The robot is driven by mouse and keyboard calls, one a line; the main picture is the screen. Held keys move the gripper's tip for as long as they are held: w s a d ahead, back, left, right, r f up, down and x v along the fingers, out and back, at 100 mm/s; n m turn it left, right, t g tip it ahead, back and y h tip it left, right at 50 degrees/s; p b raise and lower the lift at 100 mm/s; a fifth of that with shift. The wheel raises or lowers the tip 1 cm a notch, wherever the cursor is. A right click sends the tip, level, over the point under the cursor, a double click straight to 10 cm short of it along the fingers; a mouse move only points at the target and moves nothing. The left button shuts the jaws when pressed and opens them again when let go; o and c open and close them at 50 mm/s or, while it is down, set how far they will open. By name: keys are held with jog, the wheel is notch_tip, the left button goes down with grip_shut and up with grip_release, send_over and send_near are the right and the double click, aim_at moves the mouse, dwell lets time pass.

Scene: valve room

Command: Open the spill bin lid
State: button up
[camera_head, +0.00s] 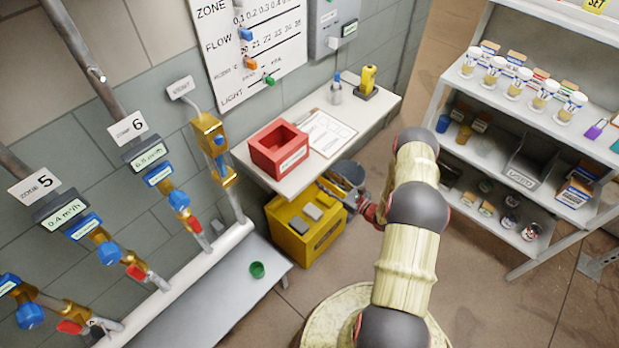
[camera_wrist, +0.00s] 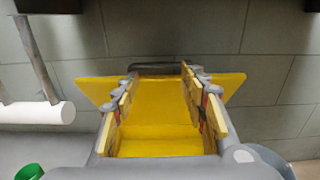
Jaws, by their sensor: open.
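The yellow spill bin (camera_head: 305,246) stands on the floor below the wall bench. Its yellow top carries two small grey shapes that I cannot identify. In the wrist view, a broad yellow panel that looks like the lid (camera_wrist: 163,98) lies beyond and between my fingers, with a dark bar like a handle (camera_wrist: 152,69) at its far edge. My gripper (camera_wrist: 160,76) is open, one finger on each side of this view. It also shows at the bin's right side in the head view (camera_head: 343,200). I cannot tell whether the fingers touch the lid or how far it is raised.
A grey bucket (camera_head: 347,175) stands close behind the bin. The bench (camera_head: 365,115) with a red box (camera_head: 279,148) overhangs the bin's back. A low grey platform (camera_head: 235,285) with a green cup (camera_head: 257,270) is at left. A shelf rack (camera_head: 540,120) stands right.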

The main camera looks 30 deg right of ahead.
jog(key=shift+o, duration=0.6)
jog(key=shift+w+a+f, duration=0.1)
jog(key=shift+w, duration=0.25)
jog(key=o, duration=0.6)
jog(key=b+x, duration=0.1)
jog(key=x, duration=0.4)
jog(key=shift+w+a+b, duration=0.25)
jog(key=shift+w+b, duration=0.1)
jog(key=shift+b, duration=0.05)
jog(key=o, duration=0.4)
jog(key=shift+w+a, duration=0.15)
jog(key=shift+w, duration=0.35)
jog(key=c, duration=0.4)
jog(key=c, duration=1.8)
grip_shut()
jog(key=shift+c, duration=0.2)
grip_release()
jog(key=o, duration=2.2)
